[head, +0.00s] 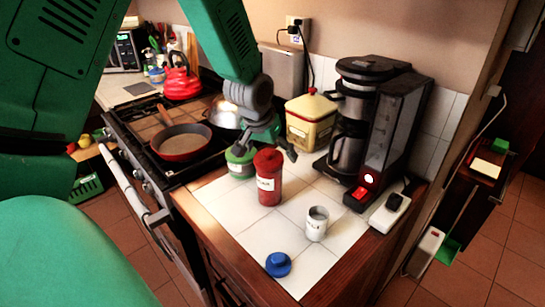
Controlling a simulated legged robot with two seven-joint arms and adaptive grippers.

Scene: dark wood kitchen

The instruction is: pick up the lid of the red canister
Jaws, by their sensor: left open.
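The red canister (269,191) stands upright on the white tiled counter, with a pale label on its front. Its red lid (268,161) is on top. My left gripper (265,150) points down from above, its fingers spread to either side of the lid. It is open and holds nothing; I cannot tell whether a finger touches the lid. One finger is near the green canister (241,164), which stands just behind and left of the red one. My right gripper is not in view.
A white canister (316,224) without a lid stands at front right. A blue lid (278,264) lies near the counter's front edge. A coffee maker (366,120) and a yellow box with a red knob (312,121) stand behind. The stove with a pan (181,143) is left.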

